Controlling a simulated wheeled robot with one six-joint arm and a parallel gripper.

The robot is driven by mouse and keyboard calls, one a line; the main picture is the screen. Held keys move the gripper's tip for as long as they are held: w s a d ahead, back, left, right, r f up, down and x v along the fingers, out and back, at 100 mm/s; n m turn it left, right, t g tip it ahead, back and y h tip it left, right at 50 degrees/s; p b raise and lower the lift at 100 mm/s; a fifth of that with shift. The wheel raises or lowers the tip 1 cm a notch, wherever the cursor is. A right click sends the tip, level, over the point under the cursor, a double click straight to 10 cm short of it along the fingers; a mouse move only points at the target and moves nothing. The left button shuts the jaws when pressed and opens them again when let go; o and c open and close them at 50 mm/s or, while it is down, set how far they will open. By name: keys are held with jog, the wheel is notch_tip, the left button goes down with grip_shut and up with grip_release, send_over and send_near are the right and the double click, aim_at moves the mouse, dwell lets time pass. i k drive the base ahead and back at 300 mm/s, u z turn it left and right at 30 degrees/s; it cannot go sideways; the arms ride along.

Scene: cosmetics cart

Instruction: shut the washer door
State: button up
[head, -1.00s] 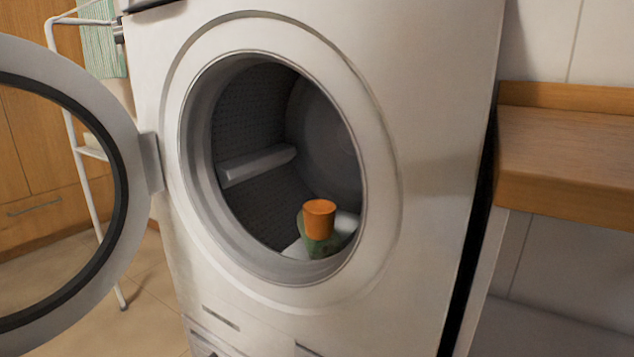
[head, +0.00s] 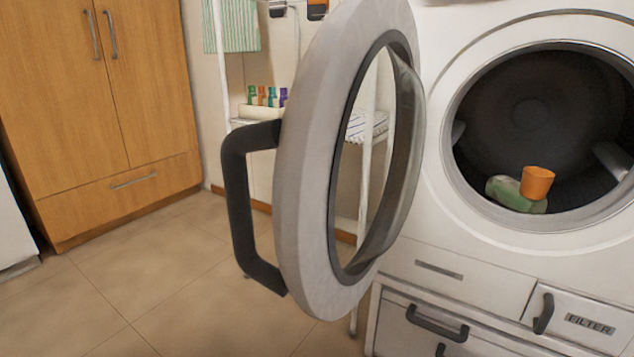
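The washer (head: 465,258) stands at the right in the head view, its round drum opening (head: 540,100) uncovered. The washer door (head: 300,200) is swung wide open to the left of the opening, seen partly edge-on. It has a grey rim, a glass middle and a black bar handle (head: 236,200) on its outer left side. An orange cup (head: 537,182) and a green item (head: 508,193) lie low inside the drum. My gripper is not in view.
A wooden cabinet (head: 110,90) stands at the back left. Behind the door is a white rack with a striped towel (head: 232,28) and a tray of small bottles (head: 255,108). The tiled floor (head: 150,265) left of the door is clear. A filter flap (head: 580,318) and drawer handle (head: 437,324) are low on the washer.

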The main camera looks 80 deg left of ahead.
aim_at(308, 141)
jog(key=k, duration=0.2)
jog(key=u, duration=1.05)
